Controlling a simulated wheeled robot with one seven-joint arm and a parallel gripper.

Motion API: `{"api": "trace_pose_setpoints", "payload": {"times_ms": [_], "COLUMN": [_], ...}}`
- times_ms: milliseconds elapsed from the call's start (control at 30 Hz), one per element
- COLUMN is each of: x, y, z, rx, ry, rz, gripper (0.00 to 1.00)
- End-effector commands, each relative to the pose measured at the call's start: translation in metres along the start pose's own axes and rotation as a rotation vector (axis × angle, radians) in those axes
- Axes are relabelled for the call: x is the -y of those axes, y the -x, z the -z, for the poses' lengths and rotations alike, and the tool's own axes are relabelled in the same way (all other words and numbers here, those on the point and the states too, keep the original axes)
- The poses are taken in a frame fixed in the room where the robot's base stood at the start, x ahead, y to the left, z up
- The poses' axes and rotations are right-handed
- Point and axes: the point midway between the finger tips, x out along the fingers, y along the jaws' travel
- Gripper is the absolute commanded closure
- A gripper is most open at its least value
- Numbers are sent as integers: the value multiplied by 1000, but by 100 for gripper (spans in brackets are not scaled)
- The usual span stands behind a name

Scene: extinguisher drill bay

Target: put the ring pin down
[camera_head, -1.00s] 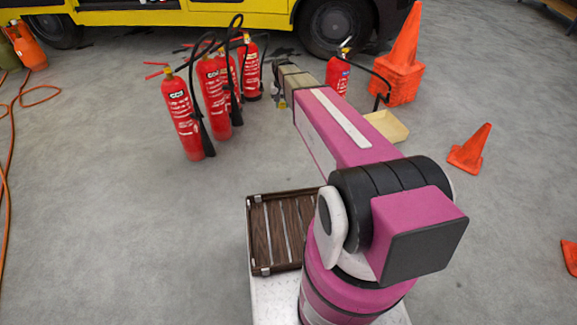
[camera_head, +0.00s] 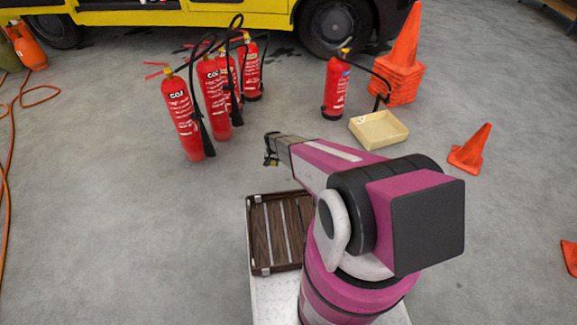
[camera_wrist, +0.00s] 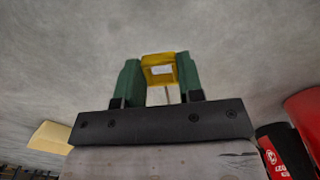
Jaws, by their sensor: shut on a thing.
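The ring pin (camera_wrist: 159,68) shows in the wrist view as a yellow squarish loop with a thin pale pin below it. My gripper (camera_wrist: 158,82) has its two green fingers shut on it, one on each side. In the head view my gripper (camera_head: 269,150) is above the open floor, between the group of extinguishers and the slatted wooden tray. The pin is too small to make out there. In the wrist view only grey concrete floor shows beyond the pin.
Several red extinguishers (camera_head: 183,115) stand at left, and one single extinguisher (camera_head: 336,88) stands at right. A shallow beige tray (camera_head: 385,143) lies on the floor near it. The slatted dark wooden tray (camera_head: 259,240) is close to me. Orange cones (camera_head: 397,80) stand at right.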

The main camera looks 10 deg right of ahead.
Motion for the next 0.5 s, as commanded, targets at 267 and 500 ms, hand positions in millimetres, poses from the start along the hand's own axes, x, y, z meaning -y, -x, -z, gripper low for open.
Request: {"api": "trace_pose_setpoints", "payload": {"times_ms": [267, 500], "x": [-19, -46], "y": [-29, -56], "z": [31, 70], "rx": [1, 1], "ry": [-5, -5], "rz": [0, 0], "gripper": [94, 94]}}
